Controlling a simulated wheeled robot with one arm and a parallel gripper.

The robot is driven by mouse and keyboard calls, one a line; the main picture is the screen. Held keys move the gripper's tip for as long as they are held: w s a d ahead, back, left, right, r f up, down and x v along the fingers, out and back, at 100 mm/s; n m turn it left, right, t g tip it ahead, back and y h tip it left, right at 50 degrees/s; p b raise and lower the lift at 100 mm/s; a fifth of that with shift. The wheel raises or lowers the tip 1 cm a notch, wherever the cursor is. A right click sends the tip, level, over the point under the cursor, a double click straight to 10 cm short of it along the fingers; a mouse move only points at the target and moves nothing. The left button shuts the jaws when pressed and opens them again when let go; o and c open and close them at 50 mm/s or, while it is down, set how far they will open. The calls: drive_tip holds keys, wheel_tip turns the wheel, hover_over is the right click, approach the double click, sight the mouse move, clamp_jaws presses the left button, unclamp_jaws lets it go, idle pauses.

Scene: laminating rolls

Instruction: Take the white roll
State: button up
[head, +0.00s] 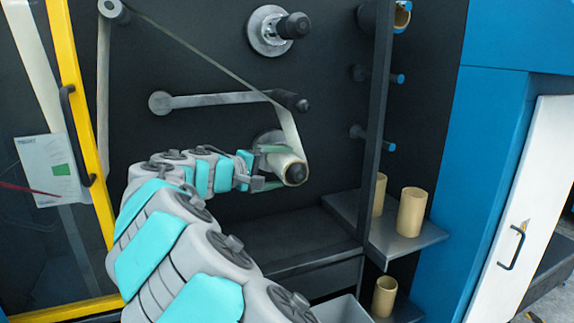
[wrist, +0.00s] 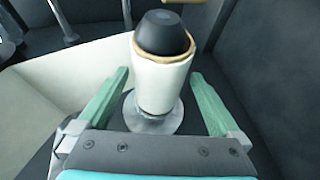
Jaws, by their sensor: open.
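The white roll (wrist: 160,82) sits on a spindle with a dark rounded end cap, and a tan core edge shows around the cap. In the head view the white roll (head: 281,160) is on the machine's dark panel, with a white web running up from it to a roller arm. My gripper (wrist: 158,82) is open, with one green finger on each side of the roll. Gaps show between the fingers and the roll in the wrist view. In the head view my gripper (head: 275,168) is at the roll, which partly hides behind it.
A roller arm (head: 215,101) is above the roll, and an empty spindle (head: 278,29) is higher up. A shelf (head: 418,238) at the right holds tan cores (head: 411,212). A yellow-framed door (head: 75,110) stands at the left. A dark ledge (head: 300,238) lies below.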

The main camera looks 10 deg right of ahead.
drive_tip(key=x, duration=0.2)
drive_tip(key=shift+w+d+f, duration=0.1)
drive_tip(key=shift+w+d, duration=0.15)
drive_tip(key=shift+d, duration=0.05)
drive_tip(key=c, duration=1.3)
